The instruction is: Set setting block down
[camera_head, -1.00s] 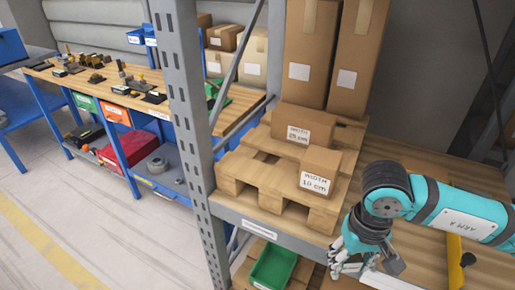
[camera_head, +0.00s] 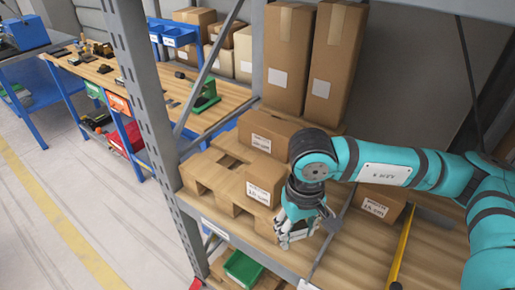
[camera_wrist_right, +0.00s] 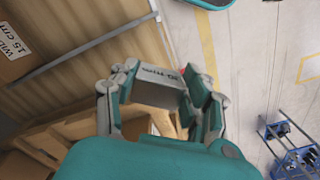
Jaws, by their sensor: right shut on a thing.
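My right gripper (camera_head: 297,232) is at the front of the shelf, just right of the wooden pallet (camera_head: 225,215) and close to the "WIDTH 10 cm" box. In the right wrist view my right gripper (camera_wrist_right: 157,95) is shut, its fingers on either side of a pale grey block (camera_wrist_right: 155,88) with dark upside-down print. I take this to be the setting block; its print is too small to read surely. In the head view the fingers mostly hide it. I cannot tell whether it touches the shelf. My left gripper is not in view.
A "WIDTH 10 cm" box (camera_head: 262,189) and another labelled box (camera_head: 268,134) sit on the pallet. A third labelled box (camera_head: 382,207) stands right of my arm, near a yellow bar (camera_head: 402,250). Tall cartons (camera_head: 290,60) stand behind. A grey rack post (camera_head: 140,90) rises at left.

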